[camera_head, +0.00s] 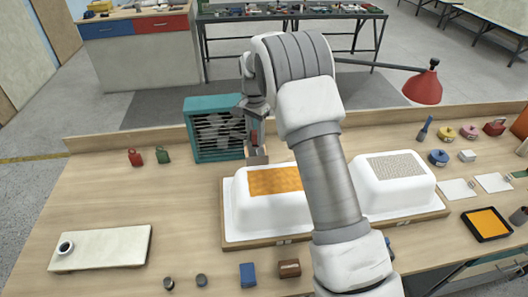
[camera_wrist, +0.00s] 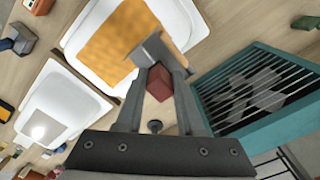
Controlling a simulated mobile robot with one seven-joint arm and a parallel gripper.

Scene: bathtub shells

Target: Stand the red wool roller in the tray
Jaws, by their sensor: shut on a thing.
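My gripper (camera_head: 257,144) is shut on a small tool with a dark red part, which looks like the red wool roller (camera_wrist: 158,84). A grey-tan end sticks out beyond my fingers. The tool is held above the bench, between the teal-framed box and the near white shell. Its exact shape is partly hidden by my fingers. A black tray (camera_head: 476,233) with an orange inside lies flat at the right of the bench, well away from my gripper. I cannot be sure that it is the task's tray.
Two white shells, one (camera_head: 250,211) with an orange patch and one (camera_head: 404,199) with a grey patch, stand on wooden bases. The teal-framed box (camera_head: 190,131) stands close beside my gripper. A red lamp (camera_head: 423,88) overhangs the right side.

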